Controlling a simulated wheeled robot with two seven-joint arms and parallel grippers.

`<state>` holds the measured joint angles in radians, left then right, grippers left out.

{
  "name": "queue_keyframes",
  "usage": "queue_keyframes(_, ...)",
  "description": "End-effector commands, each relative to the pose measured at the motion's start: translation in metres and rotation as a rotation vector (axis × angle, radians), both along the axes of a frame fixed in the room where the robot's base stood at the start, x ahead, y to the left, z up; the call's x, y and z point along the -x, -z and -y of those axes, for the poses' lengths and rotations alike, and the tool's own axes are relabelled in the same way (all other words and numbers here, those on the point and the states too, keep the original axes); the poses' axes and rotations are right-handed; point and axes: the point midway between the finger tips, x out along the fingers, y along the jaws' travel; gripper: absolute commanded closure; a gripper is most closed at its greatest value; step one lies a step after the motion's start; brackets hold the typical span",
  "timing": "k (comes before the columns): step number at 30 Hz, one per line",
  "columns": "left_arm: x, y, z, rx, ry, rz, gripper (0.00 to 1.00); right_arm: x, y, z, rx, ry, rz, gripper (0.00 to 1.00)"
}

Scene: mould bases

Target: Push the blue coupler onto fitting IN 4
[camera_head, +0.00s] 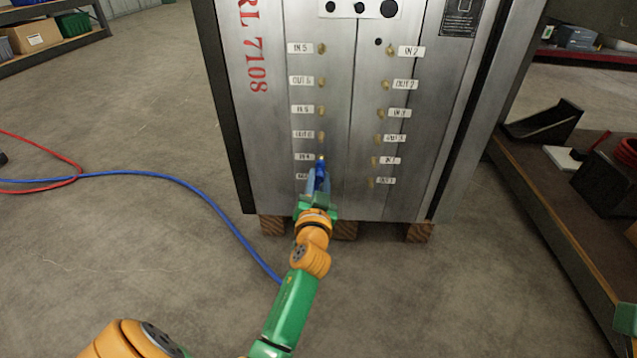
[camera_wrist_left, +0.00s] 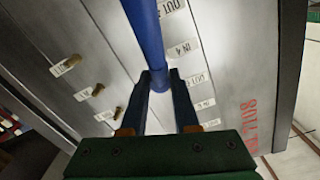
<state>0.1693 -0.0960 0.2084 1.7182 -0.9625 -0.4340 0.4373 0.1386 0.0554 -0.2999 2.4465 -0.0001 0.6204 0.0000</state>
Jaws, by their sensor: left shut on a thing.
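My left gripper (camera_head: 318,186) is shut on the blue coupler (camera_head: 321,174), in front of the lower left column of fittings on the metal mould face. In the left wrist view the blue coupler (camera_wrist_left: 160,80) sits between the two fingers of the left gripper (camera_wrist_left: 160,95), and its blue hose crosses the view. The IN 4 label (camera_head: 304,157) is just left of a brass tip (camera_head: 321,158) above the coupler. The IN 4 label also shows beside the hose in the wrist view (camera_wrist_left: 183,49). Whether coupler and fitting touch is hidden.
The mould base (camera_head: 350,207) stands on wooden blocks (camera_head: 272,225). Other brass fittings (camera_head: 322,82) sit above and to the right in two columns. A blue hose (camera_head: 190,187) and a red hose (camera_head: 45,140) lie on the floor. A shelf (camera_head: 560,235) stands at right.

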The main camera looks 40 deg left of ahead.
Motion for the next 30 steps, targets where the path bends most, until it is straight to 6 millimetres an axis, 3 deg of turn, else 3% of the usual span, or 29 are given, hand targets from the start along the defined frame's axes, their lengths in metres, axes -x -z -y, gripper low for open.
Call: queue_keyframes(30,-0.014,0.001,-0.008,0.000,0.000,0.001,1.00,0.000,0.006,0.001,-0.004,-0.001,0.001,0.50)
